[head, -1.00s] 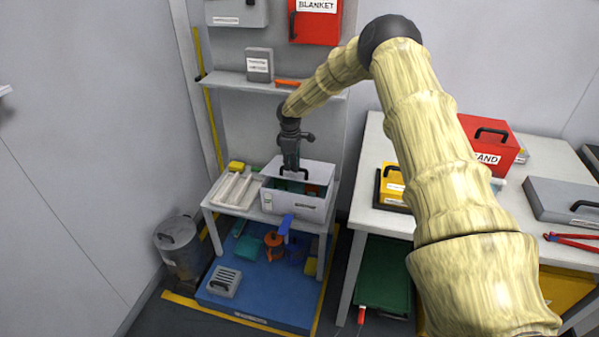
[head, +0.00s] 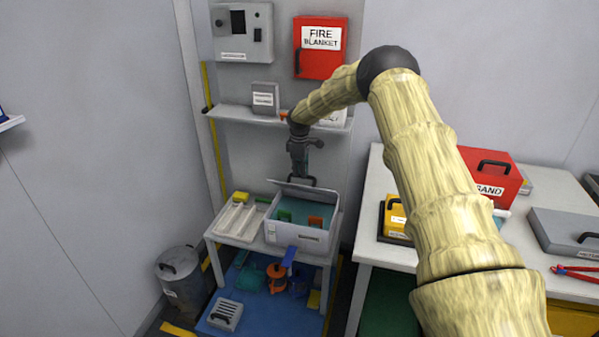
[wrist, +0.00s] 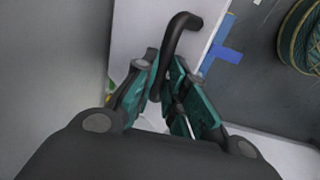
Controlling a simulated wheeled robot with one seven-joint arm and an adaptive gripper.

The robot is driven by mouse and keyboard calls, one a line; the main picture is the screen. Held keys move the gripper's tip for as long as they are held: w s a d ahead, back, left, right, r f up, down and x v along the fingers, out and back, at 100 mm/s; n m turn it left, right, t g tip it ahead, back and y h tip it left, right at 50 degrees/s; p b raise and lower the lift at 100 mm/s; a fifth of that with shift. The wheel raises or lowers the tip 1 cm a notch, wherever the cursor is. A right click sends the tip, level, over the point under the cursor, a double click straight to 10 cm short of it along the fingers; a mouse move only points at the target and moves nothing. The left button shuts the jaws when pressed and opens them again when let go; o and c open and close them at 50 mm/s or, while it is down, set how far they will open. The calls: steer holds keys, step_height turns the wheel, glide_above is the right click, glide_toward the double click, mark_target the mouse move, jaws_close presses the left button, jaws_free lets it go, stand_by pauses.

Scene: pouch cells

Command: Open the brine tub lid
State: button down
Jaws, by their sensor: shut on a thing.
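The brine tub (head: 300,233) is a white box on the small white table, with teal inside and a green and an orange piece showing in it. Its lid (head: 312,192) is raised and tilted up at the back edge, leaving the tub's mouth uncovered. My gripper (head: 300,180) is above the back of the tub, at the lid's dark handle. In the wrist view, my gripper (wrist: 172,100) has its teal fingers closed around the black bar handle (wrist: 181,32) on the white lid panel (wrist: 140,35).
A white tray (head: 237,222) with a yellow item stands left of the tub. A shelf (head: 235,113) with a grey box (head: 265,98) is above. A worktable (head: 372,205) with a yellow case is at right. A grey bin (head: 178,268) stands on the floor at left.

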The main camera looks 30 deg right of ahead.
steer(key=shift+s+d+f, duration=0.15)
steer(key=shift+d+f, duration=0.15)
steer(key=shift+f, duration=0.2)
steer(key=c, duration=1.8)
jaws_free()
steer(key=o, duration=0.3)
steer(key=shift+d+f, duration=0.1)
steer(key=shift+f, duration=0.2)
steer(key=shift+o, duration=0.2)
steer(key=shift+w+d+f, duration=0.2)
steer(key=shift+w+f, duration=0.15)
steer(key=shift+w, duration=0.1)
steer(key=shift+s+a+r, duration=0.2)
steer(key=shift+a+r, duration=0.05)
steer(key=shift+r, duration=0.35)
steer(key=shift+w+a+r, duration=0.15)
steer(key=shift+a+r, duration=0.15)
steer(key=shift+r, duration=0.25)
step_height(320, 180, up, 10)
steer(key=shift+s+d, duration=0.25)
steer(key=shift+s, duration=0.05)
steer(key=shift+r, duration=0.1)
